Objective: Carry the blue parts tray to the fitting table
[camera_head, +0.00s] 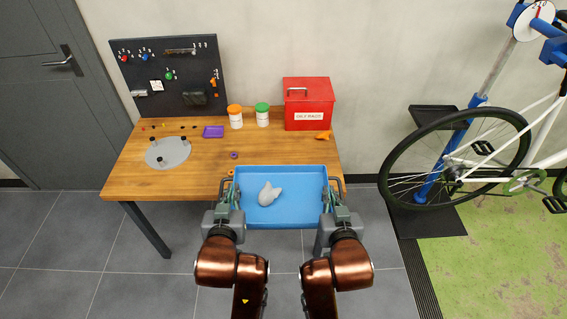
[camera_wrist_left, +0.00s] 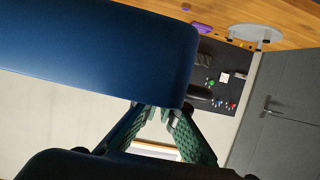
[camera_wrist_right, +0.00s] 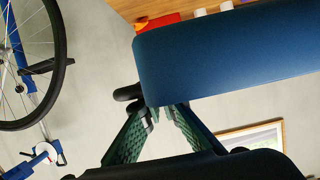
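The blue parts tray (camera_head: 285,213) is in front of me in the head view, between my grippers, with a grey lumpy part (camera_head: 269,193) inside. It overlaps the front edge of the wooden table (camera_head: 190,182); whether it touches the tabletop I cannot tell. My left gripper (camera_head: 235,192) is at its left side, and its fingers (camera_wrist_left: 158,112) close around the handle there. My right gripper (camera_head: 329,192) is at the right side, its fingers (camera_wrist_right: 162,112) closed around the other handle. The tray wall (camera_wrist_left: 100,50) fills much of both wrist views and hides part of the handles.
On the table stand a red box (camera_head: 309,105), orange-lidded (camera_head: 235,117) and green-lidded (camera_head: 262,115) jars, a purple tray (camera_head: 213,132) and a grey disc (camera_head: 169,153) with black knobs. A tool board (camera_head: 172,75) leans behind. A bicycle (camera_head: 480,160) is at right.

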